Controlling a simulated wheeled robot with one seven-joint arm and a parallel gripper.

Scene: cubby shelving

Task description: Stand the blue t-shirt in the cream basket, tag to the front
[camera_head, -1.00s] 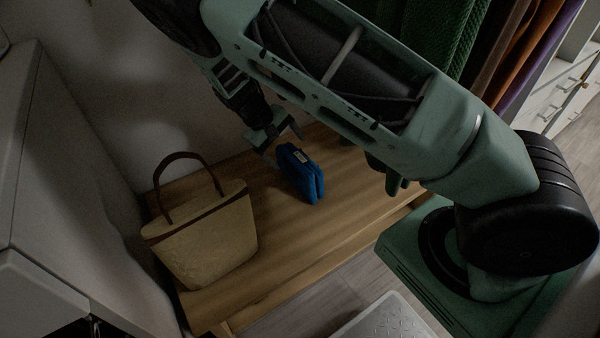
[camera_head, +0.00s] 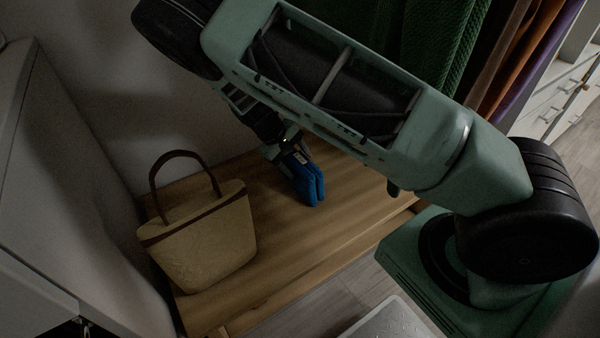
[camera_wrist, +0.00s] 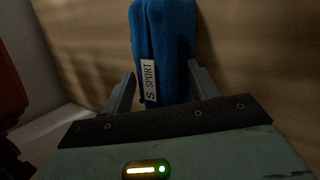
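The blue t-shirt (camera_head: 308,182), folded into a thick upright bundle, stands on the wooden bench to the right of the basket. Gaps seem to show beside the cloth. The cream basket (camera_head: 205,245) with a brown rim and handle stands upright; its inside is hidden.
The wooden bench (camera_head: 270,270) has clear room between and in front of the basket and t-shirt. A grey-white cabinet side (camera_head: 60,170) stands at left. Dark green and other hanging clothes (camera_head: 435,50) are at upper right. The basket's handle arches above its opening.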

